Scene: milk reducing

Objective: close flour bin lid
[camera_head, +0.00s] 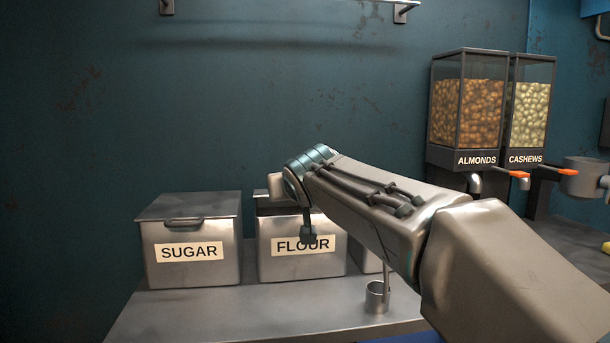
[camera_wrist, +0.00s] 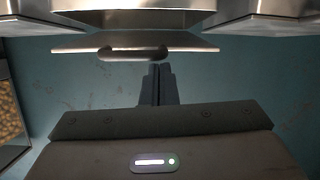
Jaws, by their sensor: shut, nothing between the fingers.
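The flour bin (camera_head: 292,263) is a metal box with a FLOUR label, on the counter in the middle of the head view. My arm hides much of its top there, so how far its lid stands open is unclear. In the wrist view, a flat lid (camera_wrist: 190,42) with a dark handle (camera_wrist: 133,53) shows nearly edge-on beside a metal bin, likely the flour bin. My gripper (camera_wrist: 158,68) is shut and empty, its fingertips close to the handle in that picture. I cannot tell whether they touch.
A lidded sugar bin (camera_head: 191,262) stands to the left, and another bin is partly hidden to the right. A small metal cup (camera_head: 377,297) stands in front. Almond (camera_head: 466,105) and cashew (camera_head: 530,110) dispensers stand at the right. The counter front is mostly clear.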

